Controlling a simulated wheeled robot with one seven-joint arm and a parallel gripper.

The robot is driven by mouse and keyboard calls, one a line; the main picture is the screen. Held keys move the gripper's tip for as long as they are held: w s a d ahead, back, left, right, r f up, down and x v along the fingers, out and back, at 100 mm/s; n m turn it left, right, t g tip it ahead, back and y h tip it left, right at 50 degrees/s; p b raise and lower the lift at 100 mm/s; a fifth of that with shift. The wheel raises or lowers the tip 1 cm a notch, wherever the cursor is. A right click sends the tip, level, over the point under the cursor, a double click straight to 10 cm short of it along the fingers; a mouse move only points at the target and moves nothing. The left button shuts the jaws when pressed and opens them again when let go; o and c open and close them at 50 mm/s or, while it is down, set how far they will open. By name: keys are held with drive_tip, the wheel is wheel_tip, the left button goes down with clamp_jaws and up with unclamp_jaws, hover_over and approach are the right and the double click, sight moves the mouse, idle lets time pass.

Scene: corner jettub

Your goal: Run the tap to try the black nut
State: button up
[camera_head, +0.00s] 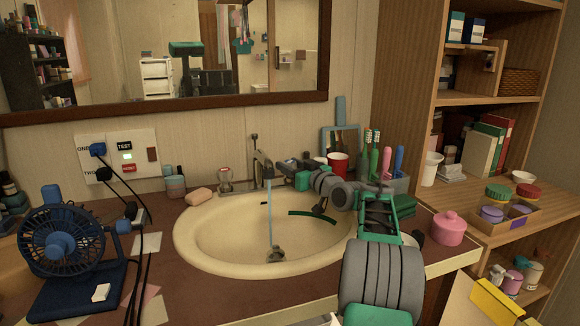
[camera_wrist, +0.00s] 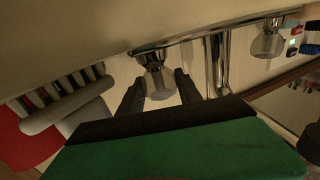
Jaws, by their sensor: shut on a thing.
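A chrome tap (camera_head: 262,165) stands at the back of the cream basin (camera_head: 205,245). A thin stream of water (camera_head: 270,215) falls from its spout to the drain (camera_head: 275,254). My gripper (camera_head: 291,170) reaches in from the right, beside the spout. In the wrist view it is shut on a clear faceted tap handle (camera_wrist: 159,83), one finger on each side. The chrome spout (camera_wrist: 216,65) rises just right of it there. The other clear handle (camera_head: 225,179) stands left of the spout, apart from my gripper. I cannot make out a black nut for certain.
Soap (camera_head: 198,196) lies on the left rim. A red cup (camera_head: 338,162) and a holder with brushes (camera_head: 375,158) stand close behind my arm. A blue fan (camera_head: 60,245) with cables is at left, a pink pot (camera_head: 449,229) at right.

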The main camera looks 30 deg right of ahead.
drive_tip(key=o, duration=1.4)
drive_tip(key=shift+c, duration=0.2)
drive_tip(key=shift+w+a+h, duration=0.1)
drive_tip(key=shift+h, duration=0.2)
